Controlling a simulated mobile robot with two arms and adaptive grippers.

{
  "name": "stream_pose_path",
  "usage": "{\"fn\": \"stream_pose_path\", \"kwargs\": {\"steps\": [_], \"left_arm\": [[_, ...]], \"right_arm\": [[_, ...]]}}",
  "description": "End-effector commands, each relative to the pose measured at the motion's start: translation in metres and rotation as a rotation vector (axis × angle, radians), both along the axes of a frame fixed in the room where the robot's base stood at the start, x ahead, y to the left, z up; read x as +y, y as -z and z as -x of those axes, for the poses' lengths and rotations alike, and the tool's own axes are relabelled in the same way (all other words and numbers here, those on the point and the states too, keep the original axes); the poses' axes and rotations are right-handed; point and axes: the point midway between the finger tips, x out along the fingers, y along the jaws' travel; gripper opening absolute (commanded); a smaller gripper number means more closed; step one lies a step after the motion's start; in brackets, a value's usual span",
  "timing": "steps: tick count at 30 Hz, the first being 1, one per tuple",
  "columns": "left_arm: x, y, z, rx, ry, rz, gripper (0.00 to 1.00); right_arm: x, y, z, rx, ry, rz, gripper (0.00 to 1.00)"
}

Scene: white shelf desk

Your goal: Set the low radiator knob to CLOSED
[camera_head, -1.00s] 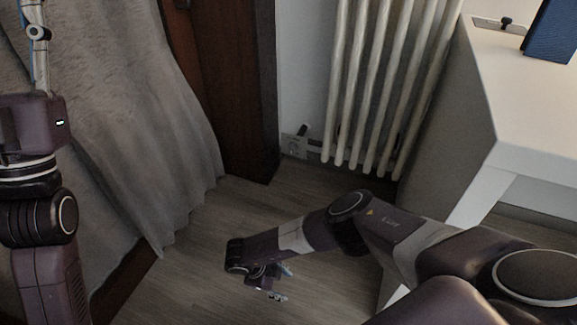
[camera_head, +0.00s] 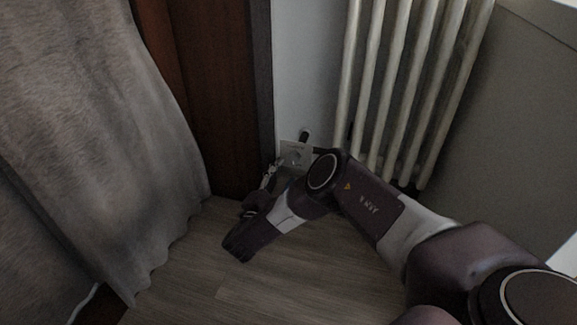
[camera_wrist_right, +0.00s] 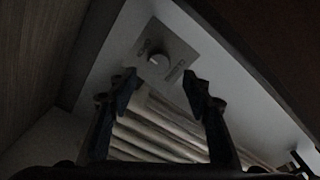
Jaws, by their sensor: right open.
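In the head view the plate (camera_head: 295,152) is low on the wall, left of the radiator. My right gripper (camera_head: 270,173) is just left of and below the plate. In the wrist view its two dark fingers (camera_wrist_right: 160,82) are spread and empty, with the knob beyond and between the tips, apparently untouched. My left gripper is out of view.
The white ribbed radiator (camera_head: 410,90) stands right of the plate. A dark wooden door frame (camera_head: 228,100) and grey curtain (camera_head: 90,130) are on the left. The wooden floor (camera_head: 300,275) is open.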

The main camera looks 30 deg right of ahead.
Motion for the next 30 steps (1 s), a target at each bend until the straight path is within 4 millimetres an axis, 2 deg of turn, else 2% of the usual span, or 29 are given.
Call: {"fn": "stream_pose_path", "kwargs": {"steps": [3,12,26,30], "left_arm": [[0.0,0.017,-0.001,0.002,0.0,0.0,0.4],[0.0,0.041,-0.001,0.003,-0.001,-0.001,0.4],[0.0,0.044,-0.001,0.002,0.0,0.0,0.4],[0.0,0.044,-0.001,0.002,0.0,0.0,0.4]], "right_arm": [[-0.016,0.005,-0.01,-0.003,0.002,0.0,0.45],[-0.045,0.004,-0.031,0.0,0.003,0.0,0.45],[-0.052,0.001,-0.036,0.001,0.002,-0.002,0.45],[-0.052,0.001,-0.036,0.001,0.002,-0.002,0.3]]}}
